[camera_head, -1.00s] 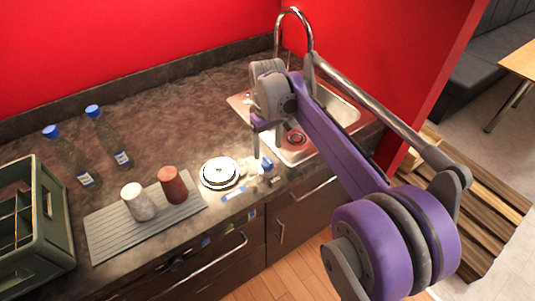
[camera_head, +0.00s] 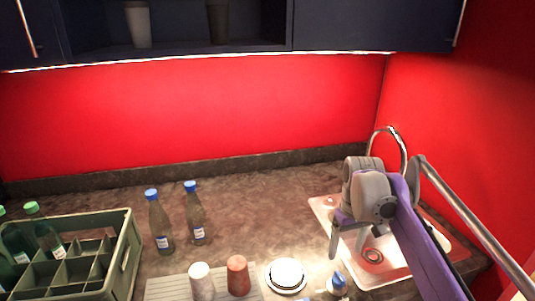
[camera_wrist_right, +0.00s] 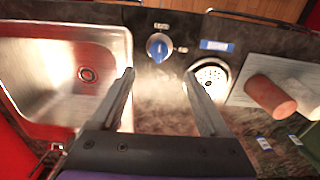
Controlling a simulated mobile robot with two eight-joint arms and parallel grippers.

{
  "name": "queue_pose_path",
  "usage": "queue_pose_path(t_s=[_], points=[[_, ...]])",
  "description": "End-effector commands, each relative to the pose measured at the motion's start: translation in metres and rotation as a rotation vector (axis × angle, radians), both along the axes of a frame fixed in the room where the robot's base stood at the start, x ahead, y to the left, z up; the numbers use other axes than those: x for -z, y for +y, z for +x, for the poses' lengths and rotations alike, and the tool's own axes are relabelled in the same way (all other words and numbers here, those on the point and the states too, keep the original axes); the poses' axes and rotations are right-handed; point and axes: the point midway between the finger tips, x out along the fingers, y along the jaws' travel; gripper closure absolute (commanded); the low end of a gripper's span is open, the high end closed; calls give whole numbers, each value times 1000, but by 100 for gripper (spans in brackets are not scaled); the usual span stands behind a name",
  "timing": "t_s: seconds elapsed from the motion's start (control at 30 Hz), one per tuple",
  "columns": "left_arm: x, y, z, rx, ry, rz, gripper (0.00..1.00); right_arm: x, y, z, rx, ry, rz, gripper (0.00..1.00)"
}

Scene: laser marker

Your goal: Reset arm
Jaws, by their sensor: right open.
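My right arm, purple and grey, reaches in from the right in the head view. Its gripper (camera_head: 347,238) points down above the left edge of the sink (camera_head: 325,206), with one finger clearly visible. In the right wrist view, the gripper (camera_wrist_right: 159,77) has its two fingers spread wide with nothing between them. Beyond the tips is a blue dial (camera_wrist_right: 157,46) on the counter. A round white-and-black device (camera_wrist_right: 212,78) lies by the right finger, which partly covers it. My left gripper is not in view.
A curved tap (camera_head: 390,131) rises behind the gripper. Two bottles with blue caps stand behind, left of centre. A green crate (camera_head: 125,262) is at left. Dark cabinets (camera_head: 375,24) hang above.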

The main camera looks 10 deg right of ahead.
Motion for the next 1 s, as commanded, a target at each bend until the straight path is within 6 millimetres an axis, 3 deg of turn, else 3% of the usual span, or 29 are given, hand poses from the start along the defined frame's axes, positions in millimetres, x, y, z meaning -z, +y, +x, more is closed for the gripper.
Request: queue_pose_path(t_s=[0.17,0.27,0.5,0.63,0.8,1.0], points=[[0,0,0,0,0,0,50,11,23,-31,10,-71,-12,22],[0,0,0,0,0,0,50,28,43,-62,23,-143,-18,22],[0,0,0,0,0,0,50,87,81,-144,58,-320,-8,22],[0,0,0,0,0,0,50,120,93,-180,74,-397,6,22],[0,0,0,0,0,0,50,146,100,-204,86,-452,20,22],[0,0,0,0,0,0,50,150,101,-208,89,-462,23,22]])
